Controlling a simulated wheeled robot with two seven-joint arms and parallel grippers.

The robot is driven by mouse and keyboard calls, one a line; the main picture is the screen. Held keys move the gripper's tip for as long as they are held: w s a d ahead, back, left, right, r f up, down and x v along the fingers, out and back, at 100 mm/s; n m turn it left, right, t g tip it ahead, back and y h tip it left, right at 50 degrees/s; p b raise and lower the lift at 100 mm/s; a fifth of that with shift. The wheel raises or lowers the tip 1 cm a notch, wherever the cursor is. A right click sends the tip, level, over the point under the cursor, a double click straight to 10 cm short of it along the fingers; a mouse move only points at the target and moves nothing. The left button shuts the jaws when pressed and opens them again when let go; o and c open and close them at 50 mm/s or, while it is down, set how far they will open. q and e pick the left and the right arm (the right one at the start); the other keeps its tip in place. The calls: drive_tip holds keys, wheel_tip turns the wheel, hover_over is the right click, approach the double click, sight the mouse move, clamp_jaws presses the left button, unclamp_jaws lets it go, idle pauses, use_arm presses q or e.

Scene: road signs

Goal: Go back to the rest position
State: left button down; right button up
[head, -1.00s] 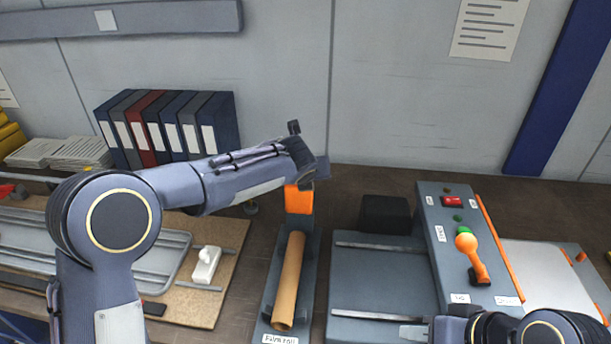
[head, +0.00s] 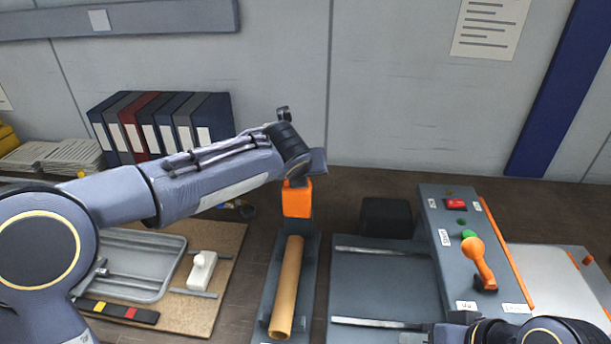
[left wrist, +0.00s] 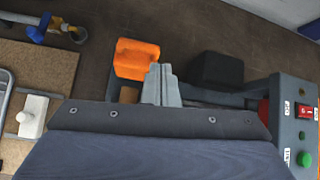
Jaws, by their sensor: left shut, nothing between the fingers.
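My left arm (head: 215,180) comes in from the left, raised over the bench, with its wrist just above and behind the orange block in the head view. My left gripper (left wrist: 160,85) shows in the left wrist view with its grey fingers shut together and empty. The orange block (head: 297,199) is close to the fingers in that view, and no grip on it shows. In the head view the fingers are mostly hidden by the wrist. Part of my right arm (head: 535,330) shows at the bottom right edge; its fingers cannot be made out.
A brown tube (head: 286,288) lies in a grey holder below the orange block. A control panel (head: 440,230) with a red switch and an orange lever (head: 478,262) stands right, near a black block (head: 386,217). A board with a tray (head: 140,262) lies left. Folders (head: 160,125) stand behind.

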use_arm(q)
drive_tip(key=shift+s+a+r, duration=0.1)
drive_tip(key=shift+s+r, duration=0.15)
drive_tip(key=shift+s, duration=0.2)
drive_tip(key=shift+s+a+r, duration=0.1)
drive_tip(key=shift+s+r, duration=0.15)
drive_tip(key=shift+s, duration=0.2)
drive_tip(key=shift+d, duration=0.1)
